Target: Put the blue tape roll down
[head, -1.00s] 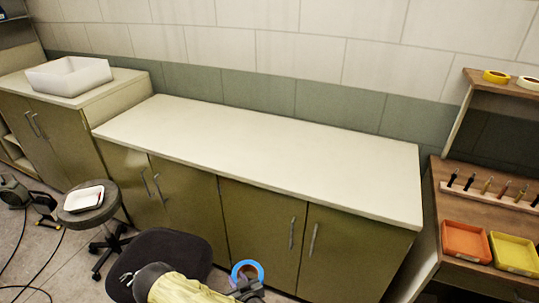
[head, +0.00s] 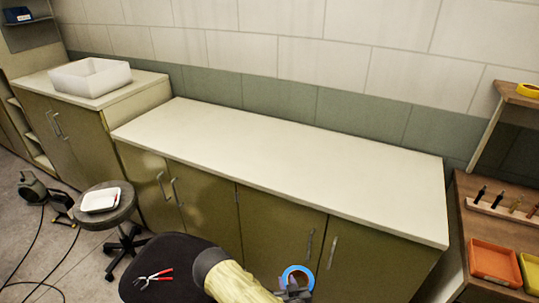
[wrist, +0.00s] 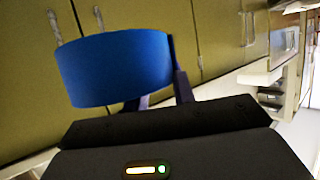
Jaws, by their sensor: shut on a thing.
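The blue tape roll (head: 297,272) is a ring at the bottom of the head view, in front of the cabinet doors and lower than the countertop (head: 270,158). My gripper (head: 293,287) is shut on it. In the wrist view the blue tape roll (wrist: 115,68) sits upright at the ends of my gripper's dark fingers (wrist: 172,90), with the cabinet doors behind it. The roll covers most of the fingers there. The long pale countertop is bare.
A white bin (head: 90,77) stands on the left cabinet. A round stool (head: 103,218) holds a white tray, and a dark seat (head: 165,268) holds red-handled pliers (head: 154,277). At right, a wooden bench carries an orange tray (head: 494,262), a yellow tray (head: 531,275) and tools.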

